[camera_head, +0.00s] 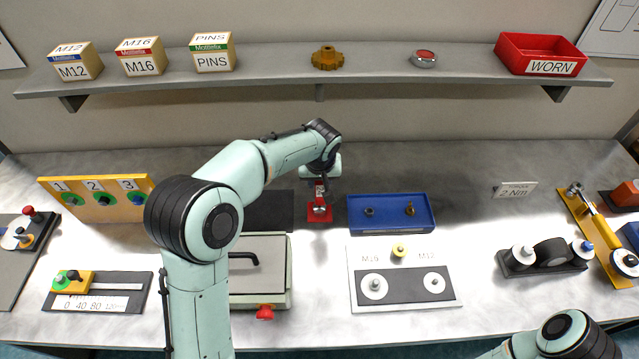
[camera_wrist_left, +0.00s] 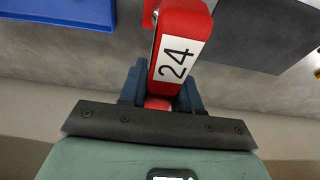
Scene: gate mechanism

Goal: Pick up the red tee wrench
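The red tee wrench (camera_head: 319,210) stands at the middle of the bench, towards the back; its red part shows below my left gripper in the head view. In the left wrist view a red piece with a white label "24" (camera_wrist_left: 176,55) stands between the blue fingers. My left gripper (camera_head: 319,183) is at its upper part, and in the wrist view the fingers (camera_wrist_left: 163,92) flank it closely. The label piece hides the fingertips, so I cannot tell whether they press on it. My right gripper is out of view.
A blue tray (camera_head: 428,225) with small parts lies just right of the wrench. A dark plate (camera_head: 270,212) lies to its left. A box with a black handle (camera_head: 262,293) and a red knob stands in front. A shelf (camera_head: 290,84) runs along the back wall.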

